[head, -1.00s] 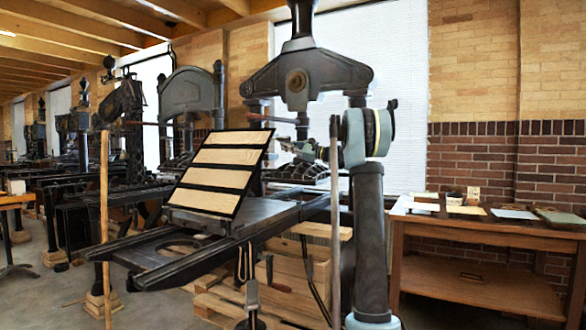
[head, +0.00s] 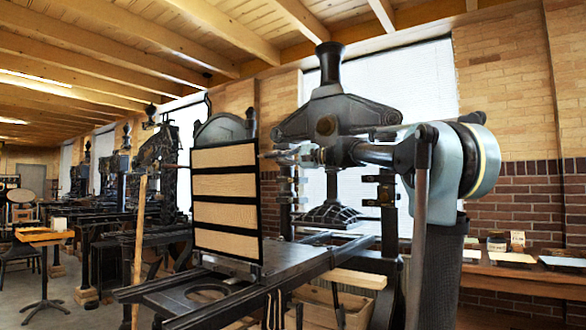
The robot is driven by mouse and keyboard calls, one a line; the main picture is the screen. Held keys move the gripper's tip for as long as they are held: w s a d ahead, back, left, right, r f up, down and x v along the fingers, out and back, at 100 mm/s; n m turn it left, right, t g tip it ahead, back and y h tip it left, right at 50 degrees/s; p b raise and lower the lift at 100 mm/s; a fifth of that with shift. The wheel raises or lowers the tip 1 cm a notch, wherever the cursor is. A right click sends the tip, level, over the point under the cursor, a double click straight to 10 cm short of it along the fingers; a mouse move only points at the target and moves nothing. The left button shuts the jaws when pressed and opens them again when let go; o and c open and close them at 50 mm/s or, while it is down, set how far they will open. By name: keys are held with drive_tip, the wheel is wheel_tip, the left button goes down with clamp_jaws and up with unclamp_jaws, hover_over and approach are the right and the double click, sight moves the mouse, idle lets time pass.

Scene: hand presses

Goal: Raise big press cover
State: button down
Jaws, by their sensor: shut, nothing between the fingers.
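The big press cover (head: 225,184) is a black-framed panel with cream strips and dark crossbars. It stands nearly upright on the near end of the press bed (head: 290,262). My gripper (head: 276,155) is shut and empty at the end of my arm, which reaches in from the right. It is just right of the cover's upper right edge. I cannot tell whether the fingertips touch the cover.
The dark press frame (head: 335,118) rises behind my gripper. A wooden pole (head: 137,238) stands left of the cover. More presses line the left side. A wooden table (head: 530,272) with papers and small containers stands at the right. Floor is open at the far left.

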drive_tip(key=s+a+f+n, duration=0.1)
drive_tip(key=s+a+n, duration=0.2)
drive_tip(key=s+a, duration=0.3)
drive_tip(key=shift+s+f+h, duration=0.15)
drive_tip(key=shift+s+h, duration=0.25)
drive_tip(key=shift+s, duration=1.6)
drive_tip(key=shift+w, duration=0.1)
drive_tip(key=w+d, duration=0.2)
drive_tip(key=w, duration=0.1)
drive_tip(key=shift+w+d+r, duration=0.2)
drive_tip(key=shift+d+r, duration=0.05)
drive_tip(key=shift+r, duration=0.1)
approach(267, 157)
drive_tip(key=shift+s, duration=1.35)
drive_tip(key=shift+f, duration=0.1)
